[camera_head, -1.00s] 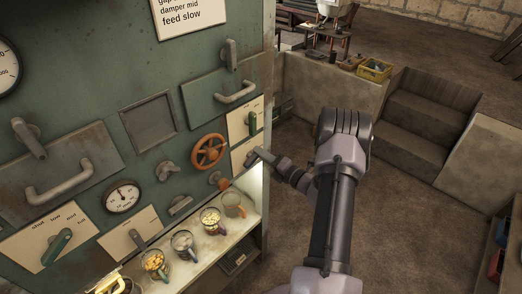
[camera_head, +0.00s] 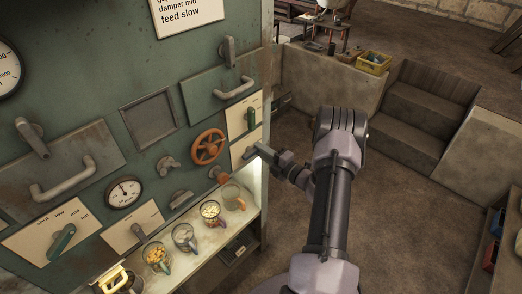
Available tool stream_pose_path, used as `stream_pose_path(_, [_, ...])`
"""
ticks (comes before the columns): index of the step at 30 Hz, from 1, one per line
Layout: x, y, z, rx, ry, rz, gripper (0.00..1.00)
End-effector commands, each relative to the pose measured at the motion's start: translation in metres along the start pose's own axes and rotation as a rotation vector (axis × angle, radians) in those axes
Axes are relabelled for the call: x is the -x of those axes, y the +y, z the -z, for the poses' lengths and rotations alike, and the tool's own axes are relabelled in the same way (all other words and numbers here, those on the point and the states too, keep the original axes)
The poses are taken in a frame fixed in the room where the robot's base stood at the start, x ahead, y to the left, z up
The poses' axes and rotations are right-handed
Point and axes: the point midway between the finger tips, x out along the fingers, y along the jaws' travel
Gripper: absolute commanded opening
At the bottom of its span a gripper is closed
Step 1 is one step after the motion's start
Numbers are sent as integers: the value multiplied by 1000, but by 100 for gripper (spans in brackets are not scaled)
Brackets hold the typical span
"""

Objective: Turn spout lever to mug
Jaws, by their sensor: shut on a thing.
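My gripper (camera_head: 259,151) is at the right edge of the green machine front, shut on a small blue-grey lever (camera_head: 249,153). The lever sits on a cream plate (camera_head: 237,150), partly hidden by the gripper. Below it, a lit shelf (camera_head: 205,244) holds several glass mugs in a slanting row. The nearest mug to the gripper (camera_head: 233,196) looks empty or clear. The one beside it (camera_head: 211,212) holds pale pieces. A third mug (camera_head: 185,236) looks greyish, and the front one (camera_head: 157,256) holds yellow-orange pieces. An orange-brown spout-like fitting (camera_head: 218,174) is above the shelf.
An orange handwheel (camera_head: 208,146) is left of the gripper. A green lever (camera_head: 251,117) on a marked plate is just above it. A gauge (camera_head: 124,191) and another lever (camera_head: 139,232) are further left. Open floor (camera_head: 400,220) lies right of my arm.

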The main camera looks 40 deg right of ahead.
Motion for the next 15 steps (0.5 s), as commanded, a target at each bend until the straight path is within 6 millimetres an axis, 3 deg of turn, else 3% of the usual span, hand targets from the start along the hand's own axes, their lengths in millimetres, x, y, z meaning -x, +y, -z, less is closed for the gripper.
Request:
stream_pose_path(7, [0,-1,1,-3,0,1,0])
stream_pose_path(8, [0,-1,1,-3,0,1,20])
stream_pose_path(11, [0,-1,0,-2,0,1,40])
stream_pose_path(15, [0,0,0,-1,0,1,40])
